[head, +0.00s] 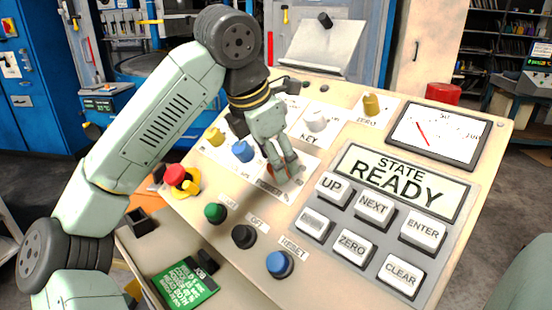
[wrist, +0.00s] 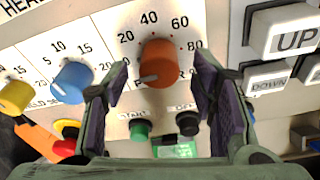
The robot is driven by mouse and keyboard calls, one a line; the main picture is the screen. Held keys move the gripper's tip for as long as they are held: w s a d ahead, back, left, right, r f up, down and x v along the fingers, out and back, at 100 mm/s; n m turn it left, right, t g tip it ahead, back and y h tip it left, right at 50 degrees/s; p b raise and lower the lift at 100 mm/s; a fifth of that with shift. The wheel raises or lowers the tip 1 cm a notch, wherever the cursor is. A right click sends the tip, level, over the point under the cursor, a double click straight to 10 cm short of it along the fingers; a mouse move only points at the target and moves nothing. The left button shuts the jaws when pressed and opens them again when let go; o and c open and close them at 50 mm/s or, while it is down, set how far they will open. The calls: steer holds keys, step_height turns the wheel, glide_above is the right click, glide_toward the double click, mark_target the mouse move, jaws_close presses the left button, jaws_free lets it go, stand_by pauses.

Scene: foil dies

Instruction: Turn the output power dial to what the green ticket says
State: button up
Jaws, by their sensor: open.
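The orange dial (wrist: 158,66) sits between my gripper's fingers in the wrist view, below a printed scale reading 20, 40, 60 and 80. Its white pointer mark faces lower left, below the 20. In the head view only a sliver of it (head: 272,172) shows behind my gripper (head: 286,174). My gripper (wrist: 161,70) is open, with one finger on each side of the dial; I cannot tell whether either touches it. The green ticket (head: 190,284) lies at the panel's lower left; its text is too small to read surely. It also shows in the wrist view (wrist: 175,151).
A blue knob (wrist: 72,82) and a yellow knob (wrist: 16,97) stand left of the dial. A red stop button (head: 174,174) and green (head: 214,212), black (head: 243,236) and blue (head: 280,263) buttons are nearby. The keypad's UP key (head: 332,187) is to the right.

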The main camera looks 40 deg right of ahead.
steer(key=shift+x, duration=0.9)
steer(key=shift+c, duration=0.2)
steer(key=c, duration=1.1)
